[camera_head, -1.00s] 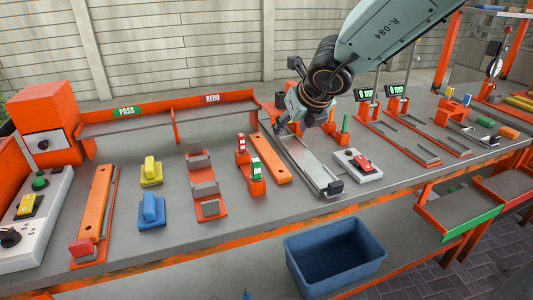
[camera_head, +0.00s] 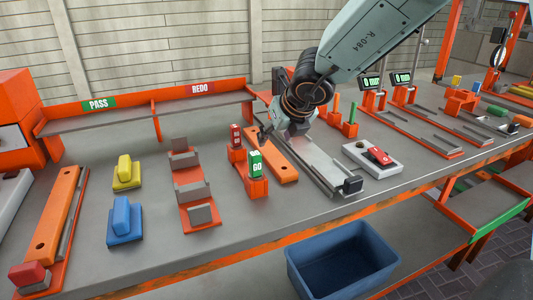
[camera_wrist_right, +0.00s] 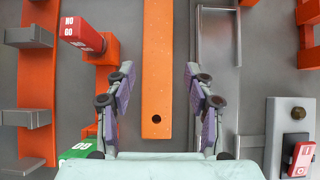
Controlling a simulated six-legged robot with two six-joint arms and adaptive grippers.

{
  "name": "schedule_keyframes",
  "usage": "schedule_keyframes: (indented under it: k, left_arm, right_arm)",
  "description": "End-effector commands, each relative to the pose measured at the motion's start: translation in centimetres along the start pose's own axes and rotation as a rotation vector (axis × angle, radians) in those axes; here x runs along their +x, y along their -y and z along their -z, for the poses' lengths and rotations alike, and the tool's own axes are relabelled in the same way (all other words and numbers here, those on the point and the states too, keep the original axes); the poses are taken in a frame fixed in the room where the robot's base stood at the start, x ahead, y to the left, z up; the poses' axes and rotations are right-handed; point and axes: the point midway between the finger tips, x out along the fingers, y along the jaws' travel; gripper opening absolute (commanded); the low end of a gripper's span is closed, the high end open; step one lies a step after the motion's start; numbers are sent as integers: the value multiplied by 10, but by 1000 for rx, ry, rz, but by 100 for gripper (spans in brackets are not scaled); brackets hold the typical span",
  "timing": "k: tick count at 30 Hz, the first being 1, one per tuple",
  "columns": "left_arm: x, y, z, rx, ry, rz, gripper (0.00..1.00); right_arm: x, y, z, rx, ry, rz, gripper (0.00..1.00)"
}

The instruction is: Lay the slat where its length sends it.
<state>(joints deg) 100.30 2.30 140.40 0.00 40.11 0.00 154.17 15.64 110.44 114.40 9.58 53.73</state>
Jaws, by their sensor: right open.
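A flat orange slat (camera_head: 285,170) with a hole at its near end lies on the grey bench, between the GO/NO GO gauge and a metal channel. My right gripper (camera_head: 282,134) is above its far part. In the right wrist view the slat (camera_wrist_right: 157,65) runs between the two spread fingers of the open gripper (camera_wrist_right: 158,80), apart from both. A second orange slat (camera_head: 58,210) lies in a fixture at the left. The gauge has a red NO GO block (camera_head: 236,136) and a green GO block (camera_head: 255,163). My left gripper is out of view.
Trays marked PASS (camera_head: 98,104) and REDO (camera_head: 201,89) stand along the back. The metal channel (camera_head: 320,163) and a white box with a red switch (camera_head: 379,156) are right of the slat. An orange rack (camera_head: 190,190) is left. A blue bin (camera_head: 342,262) sits below the bench.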

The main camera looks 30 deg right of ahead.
Motion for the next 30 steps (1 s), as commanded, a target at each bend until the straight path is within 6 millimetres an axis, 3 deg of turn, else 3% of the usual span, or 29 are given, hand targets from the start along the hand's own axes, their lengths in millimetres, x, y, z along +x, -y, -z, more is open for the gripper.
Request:
schedule_keyframes:
  k: [13, 23, 30]
  left_arm:
    - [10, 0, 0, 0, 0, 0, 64]
    - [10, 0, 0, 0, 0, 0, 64]
    - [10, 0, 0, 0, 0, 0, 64]
  right_arm:
    - [57, 0, -2, -2, -1, 0, 54]
    - [64, -1, -5, -2, 0, 0, 54]
    - [64, 0, -5, -1, 0, 0, 33]
